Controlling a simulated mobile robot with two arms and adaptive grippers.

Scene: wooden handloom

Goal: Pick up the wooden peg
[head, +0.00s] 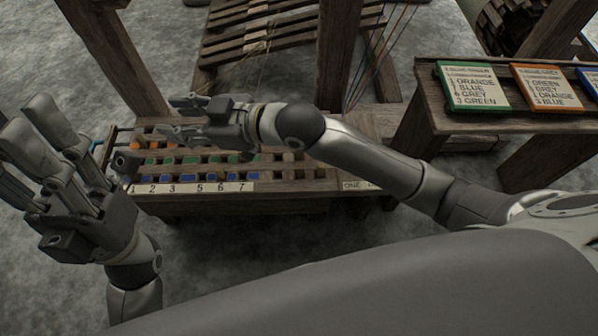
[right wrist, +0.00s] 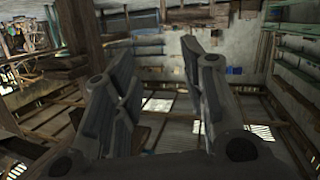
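A wooden peg board (head: 290,187) on the loom holds rows of small coloured pieces: orange (head: 135,146), green (head: 190,159) and blue (head: 210,177). I cannot tell which piece is the wooden peg. My right gripper (head: 172,115) is above the board's back left part, fingers pointing left and apart. It hides part of the orange row. In the right wrist view its fingers (right wrist: 160,58) are spread with nothing between them. My left gripper (head: 42,130) is left of the board, fingers up, spread and empty.
A number strip (head: 190,188) runs along the board's front edge. Loom posts (head: 115,60) rise behind it. At the right, a wooden stand (head: 440,118) bears a green-framed card (head: 472,87), an orange-framed card (head: 547,87) and a blue-edged one. The floor in front is clear.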

